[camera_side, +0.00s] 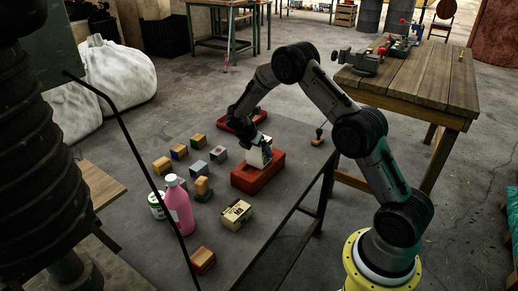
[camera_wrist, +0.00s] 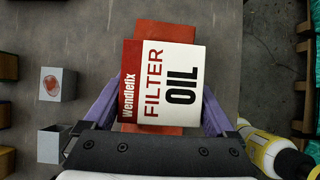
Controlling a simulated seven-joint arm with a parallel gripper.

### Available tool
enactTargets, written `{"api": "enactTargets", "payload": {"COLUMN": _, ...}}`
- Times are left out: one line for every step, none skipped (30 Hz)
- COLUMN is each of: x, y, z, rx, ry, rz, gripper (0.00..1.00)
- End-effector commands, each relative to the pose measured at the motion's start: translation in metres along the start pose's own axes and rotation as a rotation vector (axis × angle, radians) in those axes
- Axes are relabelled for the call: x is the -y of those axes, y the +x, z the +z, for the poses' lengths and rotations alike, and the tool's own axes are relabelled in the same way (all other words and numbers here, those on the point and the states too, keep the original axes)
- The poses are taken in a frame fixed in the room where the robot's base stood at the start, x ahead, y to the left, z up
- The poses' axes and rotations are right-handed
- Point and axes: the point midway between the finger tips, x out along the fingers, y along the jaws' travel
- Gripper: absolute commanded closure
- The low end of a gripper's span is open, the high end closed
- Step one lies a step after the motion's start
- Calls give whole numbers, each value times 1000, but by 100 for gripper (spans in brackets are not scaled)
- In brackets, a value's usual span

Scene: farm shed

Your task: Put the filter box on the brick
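The filter box (camera_wrist: 160,82) is white and red, with "FILTER OIL" lettering, and lies between the purple fingers of my gripper (camera_wrist: 163,100) in the wrist view. The fingers press against its two sides. In the side view the filter box (camera_side: 258,155) is tilted, held by my gripper (camera_side: 262,144) over the red brick (camera_side: 258,180). I cannot tell whether its lower edge touches the brick. In the wrist view the brick (camera_wrist: 165,30) shows beyond the box's far edge; the box hides most of its top.
Several small coloured blocks (camera_side: 198,141) stand left of the brick on the grey table (camera_side: 290,150). A pink bottle (camera_side: 179,206), a white-green can (camera_side: 157,205) and a printed box (camera_side: 236,214) stand nearer. Another red object (camera_side: 228,125) lies behind my gripper.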

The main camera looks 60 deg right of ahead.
Motion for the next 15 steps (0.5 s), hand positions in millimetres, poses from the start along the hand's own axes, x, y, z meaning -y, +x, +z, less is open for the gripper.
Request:
{"api": "enactTargets", "payload": {"x": 0, "y": 0, "z": 0, "rx": 0, "ry": 0, "rz": 0, "gripper": 0}}
{"api": "enactTargets", "payload": {"x": 0, "y": 0, "z": 0, "rx": 0, "ry": 0, "rz": 0, "gripper": 0}}
{"api": "enactTargets", "payload": {"x": 0, "y": 0, "z": 0, "rx": 0, "ry": 0, "rz": 0, "gripper": 0}}
{"api": "enactTargets", "payload": {"x": 0, "y": 0, "z": 0, "rx": 0, "ry": 0, "rz": 0, "gripper": 0}}
{"api": "enactTargets", "payload": {"x": 0, "y": 0, "z": 0, "rx": 0, "ry": 0, "rz": 0, "gripper": 0}}
{"api": "enactTargets", "payload": {"x": 0, "y": 0, "z": 0, "rx": 0, "ry": 0, "rz": 0, "gripper": 0}}
{"api": "enactTargets", "payload": {"x": 0, "y": 0, "z": 0, "rx": 0, "ry": 0, "rz": 0, "gripper": 0}}
{"api": "enactTargets", "payload": {"x": 0, "y": -1, "z": 0, "rx": 0, "ry": 0, "rz": 0, "gripper": 0}}
{"api": "enactTargets", "payload": {"x": 0, "y": -2, "z": 1, "rx": 0, "ry": 0, "rz": 1, "gripper": 0}}
{"api": "enactTargets", "payload": {"x": 0, "y": -3, "z": 2, "rx": 0, "ry": 0, "rz": 1, "gripper": 0}}
{"api": "enactTargets", "payload": {"x": 0, "y": -5, "z": 2, "rx": 1, "ry": 0, "rz": 2, "gripper": 0}}
{"api": "enactTargets", "payload": {"x": -1, "y": -10, "z": 2, "rx": 1, "ry": -1, "rz": 2, "gripper": 0}}
{"api": "enactTargets", "payload": {"x": -1, "y": -13, "z": 2, "rx": 1, "ry": 0, "rz": 3, "gripper": 0}}
{"api": "enactTargets", "payload": {"x": -1, "y": -18, "z": 2, "rx": 1, "ry": 0, "rz": 3, "gripper": 0}}
{"api": "enactTargets", "payload": {"x": -1, "y": -25, "z": 2, "rx": 1, "ry": 0, "rz": 4, "gripper": 0}}
